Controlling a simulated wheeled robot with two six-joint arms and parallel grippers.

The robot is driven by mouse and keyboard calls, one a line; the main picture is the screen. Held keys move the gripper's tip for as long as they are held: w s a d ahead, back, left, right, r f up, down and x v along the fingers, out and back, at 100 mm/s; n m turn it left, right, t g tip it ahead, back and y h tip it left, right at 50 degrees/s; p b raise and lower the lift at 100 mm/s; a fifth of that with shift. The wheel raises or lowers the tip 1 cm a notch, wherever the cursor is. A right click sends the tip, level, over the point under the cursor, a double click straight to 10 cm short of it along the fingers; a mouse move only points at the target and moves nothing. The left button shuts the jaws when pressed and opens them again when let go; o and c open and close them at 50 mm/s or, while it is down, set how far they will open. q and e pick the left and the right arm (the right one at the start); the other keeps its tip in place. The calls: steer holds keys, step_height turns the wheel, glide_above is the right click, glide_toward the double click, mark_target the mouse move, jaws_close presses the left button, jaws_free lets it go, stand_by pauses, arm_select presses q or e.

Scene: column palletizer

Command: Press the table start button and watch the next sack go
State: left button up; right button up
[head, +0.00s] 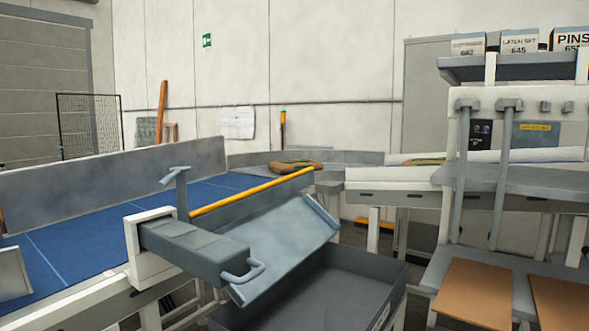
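Another sack (425,161), mostly hidden, lies farther right on a pale bench or conveyor (385,176). I cannot make out a start button in this view. Neither of my grippers shows in the head view.
A grey arm-like gate (185,250) with a yellow bar (250,192) crosses the near side, with a tilted grey plate (285,250) beside it. A dark open bin (345,275) stands below. At right, a rack (500,180) holds boxes (519,42) above and brown boards (475,292) below.

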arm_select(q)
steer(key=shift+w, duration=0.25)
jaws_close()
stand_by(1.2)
